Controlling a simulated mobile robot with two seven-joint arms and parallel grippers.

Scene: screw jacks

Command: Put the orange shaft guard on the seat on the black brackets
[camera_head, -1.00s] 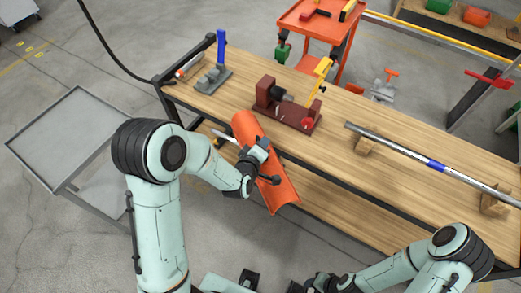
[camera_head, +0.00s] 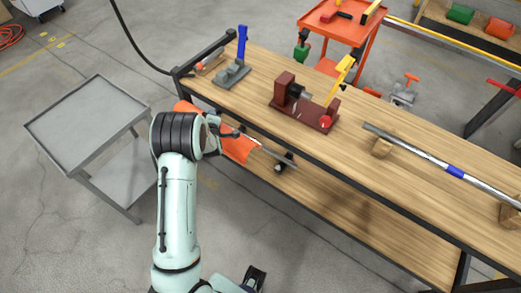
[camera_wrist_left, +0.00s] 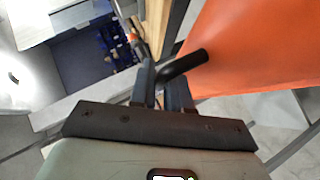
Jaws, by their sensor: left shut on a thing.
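The orange shaft guard (camera_head: 238,147) is a curved orange sheet beside the front edge of the workbench, partly hidden behind my left arm. It fills the right of the left wrist view (camera_wrist_left: 255,50). My left gripper (camera_wrist_left: 165,82) is shut on the guard's black handle (camera_wrist_left: 187,64); in the head view the gripper (camera_head: 222,130) is small and partly covered. A grey rod (camera_head: 270,152) and a dark part (camera_head: 285,162) show just right of the guard, below the bench top. I cannot tell whether the dark part is a black bracket.
The wooden workbench (camera_head: 400,205) carries a dark red fixture (camera_head: 303,110), a blue-handled clamp (camera_head: 238,62) and a long steel shaft (camera_head: 430,160) on wooden blocks. A grey cart (camera_head: 90,120) stands at left. An orange trolley (camera_head: 340,30) stands behind. Floor is open between cart and bench.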

